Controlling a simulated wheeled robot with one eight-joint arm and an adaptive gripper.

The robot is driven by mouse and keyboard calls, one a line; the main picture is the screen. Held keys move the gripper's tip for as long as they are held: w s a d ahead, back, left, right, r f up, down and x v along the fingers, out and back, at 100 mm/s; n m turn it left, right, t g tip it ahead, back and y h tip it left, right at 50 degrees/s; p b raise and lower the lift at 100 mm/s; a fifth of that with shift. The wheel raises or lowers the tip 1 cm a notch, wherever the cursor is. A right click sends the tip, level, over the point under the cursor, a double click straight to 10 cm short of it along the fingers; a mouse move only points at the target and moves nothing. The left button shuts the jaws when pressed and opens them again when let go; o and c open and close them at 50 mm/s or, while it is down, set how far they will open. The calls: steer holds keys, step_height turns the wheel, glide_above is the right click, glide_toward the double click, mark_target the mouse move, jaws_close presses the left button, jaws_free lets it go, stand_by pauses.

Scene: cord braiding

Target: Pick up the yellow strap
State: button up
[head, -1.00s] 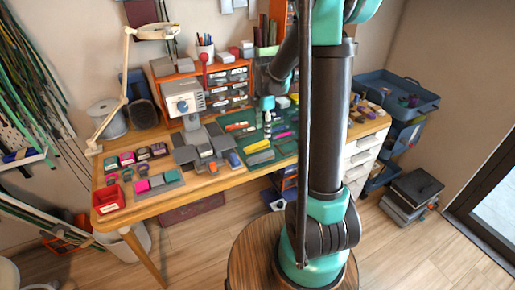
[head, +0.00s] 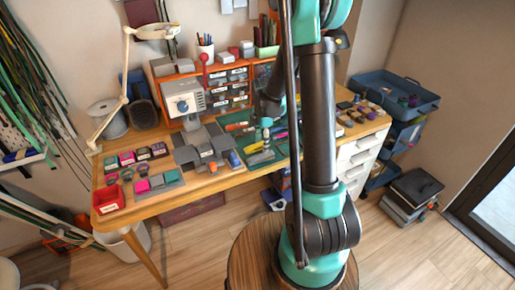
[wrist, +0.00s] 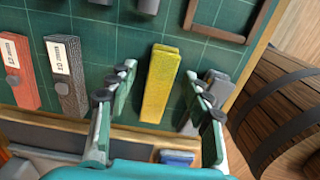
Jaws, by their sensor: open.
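The yellow strap (wrist: 161,84) lies flat on the green cutting mat in the wrist view, running lengthwise between my fingers. It looks like a short, speckled yellow bar. My gripper (wrist: 159,86) is open, with one finger left of the strap and one right of it; neither visibly touches it. In the head view my gripper (head: 267,130) is over the mat on the workbench, and the strap (head: 258,158) shows small near the mat's front edge. The exact height of the fingertips above the mat is hard to tell.
A grey piece (wrist: 206,98) lies close by my right finger. A red strap labelled 12 mm (wrist: 16,70) and a dark strap labelled 10 mm (wrist: 66,75) lie to the left. A brown frame (wrist: 232,20) is beyond. A grey machine (head: 205,150) stands left of the mat (head: 287,160).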

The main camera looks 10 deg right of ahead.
steer(key=c, duration=1.1)
steer(key=shift+r, duration=0.15)
